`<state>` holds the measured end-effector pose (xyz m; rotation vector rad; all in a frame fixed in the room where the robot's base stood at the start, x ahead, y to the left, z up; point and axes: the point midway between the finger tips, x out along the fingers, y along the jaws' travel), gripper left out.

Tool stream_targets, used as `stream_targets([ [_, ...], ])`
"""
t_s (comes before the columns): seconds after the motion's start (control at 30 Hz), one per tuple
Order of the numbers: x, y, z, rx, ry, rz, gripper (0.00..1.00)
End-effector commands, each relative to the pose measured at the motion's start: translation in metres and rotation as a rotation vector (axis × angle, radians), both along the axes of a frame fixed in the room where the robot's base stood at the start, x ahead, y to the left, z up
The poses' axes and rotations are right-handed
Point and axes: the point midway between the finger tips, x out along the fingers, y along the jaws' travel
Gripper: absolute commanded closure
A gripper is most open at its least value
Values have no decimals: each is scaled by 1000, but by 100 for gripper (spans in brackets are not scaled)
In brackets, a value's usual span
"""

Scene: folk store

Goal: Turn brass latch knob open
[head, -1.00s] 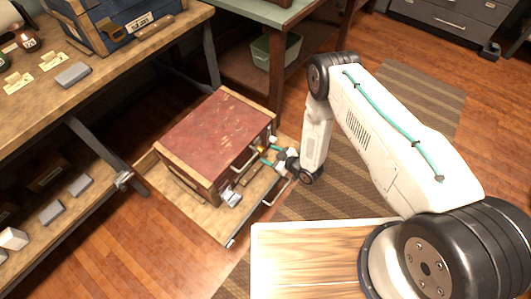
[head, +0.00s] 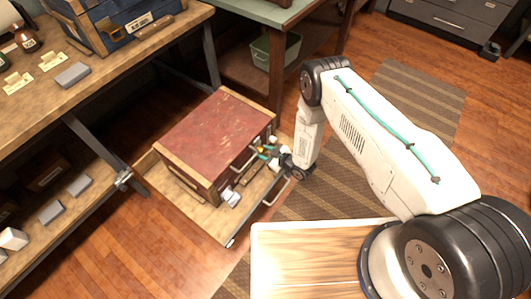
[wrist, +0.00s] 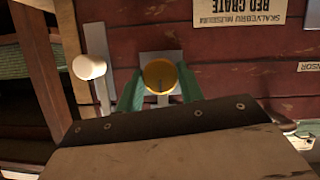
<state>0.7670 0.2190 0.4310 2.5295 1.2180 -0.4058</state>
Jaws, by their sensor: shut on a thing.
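A red wooden crate (head: 215,135) with pale wood edges sits on a pulled-out wooden shelf (head: 212,219); its red front with a "RED CRATE" label (wrist: 240,10) fills the wrist view. The round brass knob (wrist: 159,75) sits on a grey plate on that front. My gripper (wrist: 159,88) has its green fingers on either side of the knob, shut on it. In the head view my gripper (head: 264,151) reaches the crate's front from the right, and the knob is mostly hidden there. Whether the latch is open cannot be told.
A white cylindrical peg (wrist: 89,66) stands left of the knob beside a grey metal strip. A handle (head: 243,162) is on the crate's front. A workbench (head: 110,75) with a blue case (head: 105,25) stands at the left. Striped rug (head: 330,190) lies right of the shelf.

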Motion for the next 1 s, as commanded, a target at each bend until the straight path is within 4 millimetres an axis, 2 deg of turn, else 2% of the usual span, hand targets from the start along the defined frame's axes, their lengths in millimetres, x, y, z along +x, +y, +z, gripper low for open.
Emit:
stream_targets([
  [0.37, 0, 0, -1, 106, 139, 4, 85],
  [1.0, 1, -2, -3, 475, 612, 6, 85],
])
